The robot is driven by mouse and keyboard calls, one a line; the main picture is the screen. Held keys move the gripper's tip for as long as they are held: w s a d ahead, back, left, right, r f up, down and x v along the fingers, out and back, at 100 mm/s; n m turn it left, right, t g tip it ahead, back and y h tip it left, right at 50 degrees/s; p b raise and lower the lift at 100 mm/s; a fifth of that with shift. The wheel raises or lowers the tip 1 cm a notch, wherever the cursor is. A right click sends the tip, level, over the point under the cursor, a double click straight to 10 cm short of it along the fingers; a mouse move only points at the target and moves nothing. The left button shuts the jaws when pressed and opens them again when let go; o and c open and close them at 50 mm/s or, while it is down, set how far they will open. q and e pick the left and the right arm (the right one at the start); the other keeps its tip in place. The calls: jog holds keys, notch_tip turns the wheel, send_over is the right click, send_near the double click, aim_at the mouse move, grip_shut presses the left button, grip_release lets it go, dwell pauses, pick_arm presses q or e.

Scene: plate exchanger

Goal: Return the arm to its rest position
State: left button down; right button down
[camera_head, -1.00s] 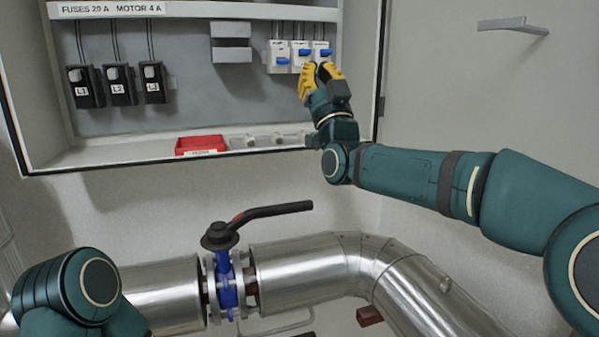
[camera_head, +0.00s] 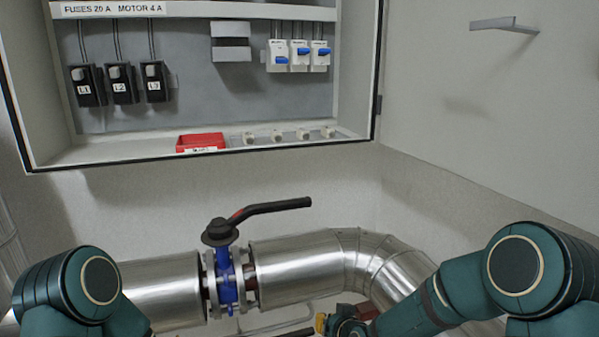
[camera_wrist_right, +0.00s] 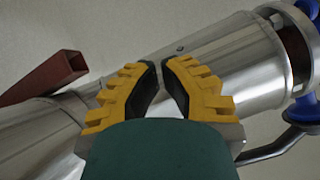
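My right arm is lowered at the bottom right of the head view. Its yellow-fingered gripper (camera_head: 322,323) is low in front of the silver pipe (camera_head: 300,265), partly cut off by the lower edge. In the right wrist view the gripper (camera_wrist_right: 160,63) has its two fingertips together with nothing between them, and the pipe (camera_wrist_right: 225,55) is behind it. My left arm shows only as a bent joint at the bottom left of the head view; its gripper is out of view.
An open cabinet (camera_head: 200,105) holds black fuse holders (camera_head: 120,85), breakers with blue levers (camera_head: 299,55) and a red tray (camera_head: 201,142). A blue valve (camera_head: 226,280) with a black handle (camera_head: 270,207) sits on the pipe. A reddish bracket (camera_wrist_right: 45,77) is beside the right gripper.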

jog(key=s+d+f+g, duration=0.1)
jog(key=s+f+g, duration=0.2)
jog(key=s+f, duration=0.2)
jog(key=s+d+f+m+g, duration=0.1)
jog(key=s+f+g, duration=0.2)
jog(key=s, duration=0.9)
jog(key=s+d+f+m+g, duration=0.1)
jog(key=s+f+g, duration=0.1)
jog(key=s+f, duration=0.6)
jog(key=shift+s+f+g+h, duration=0.2)
jog(key=shift+s+g+h, duration=0.1)
jog(key=shift+s+g, duration=0.15)
